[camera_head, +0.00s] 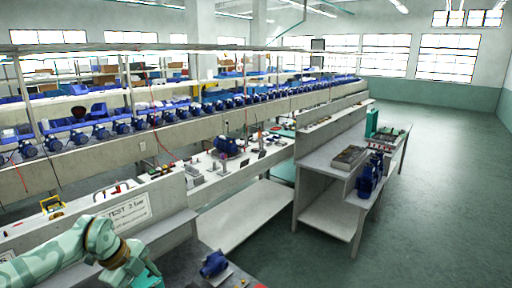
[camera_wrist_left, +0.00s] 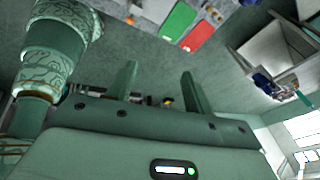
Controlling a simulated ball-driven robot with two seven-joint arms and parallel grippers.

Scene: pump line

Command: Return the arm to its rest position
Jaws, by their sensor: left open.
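My left arm (camera_head: 95,243) comes in at the bottom left of the head view, pale green, bent downward at the wrist. Its gripper (camera_head: 146,277) is partly cut off by the lower picture edge, near the dark bench top. In the left wrist view my left gripper (camera_wrist_left: 158,85) has its two fingers well apart, with nothing between them. My right arm and right gripper are in neither view.
A blue pump (camera_head: 214,264) lies on the near bench right of my gripper. A board marked TEST (camera_head: 125,215) stands close behind my arm. A side table (camera_head: 330,187) with blue pumps (camera_head: 368,178) stands right of centre. The green floor (camera_head: 430,190) at right is clear.

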